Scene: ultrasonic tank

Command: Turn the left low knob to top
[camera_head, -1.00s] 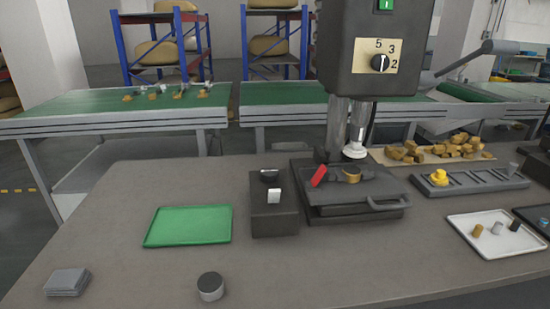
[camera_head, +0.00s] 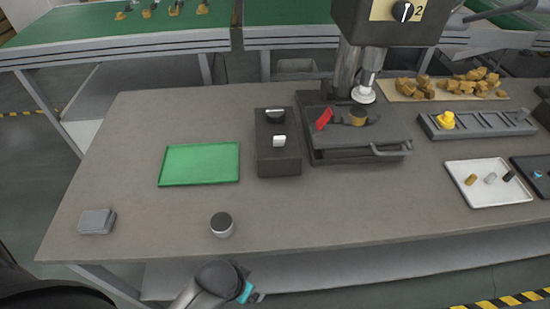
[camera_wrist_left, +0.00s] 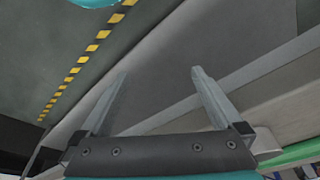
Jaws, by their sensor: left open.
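A dark control box (camera_head: 279,160) stands on the table, left of the press. On its top are a black knob (camera_head: 275,114) with a pale mark and a white block-like switch (camera_head: 279,141). A second black knob (camera_head: 402,11), with a white pointer, sits higher on the press head; only the digit 2 shows beside it. My left gripper (camera_head: 254,296) is low at the table's front edge, away from both knobs. In the left wrist view its two fingers (camera_wrist_left: 160,76) are spread with nothing between them. My right gripper is in neither view.
A green tray (camera_head: 199,183), a grey stack (camera_head: 97,222) and a black-topped cylinder (camera_head: 221,231) stand on the left of the table (camera_head: 330,215). The press base with its handle (camera_head: 391,149) stands right of the box. The table is clear in front of the box.

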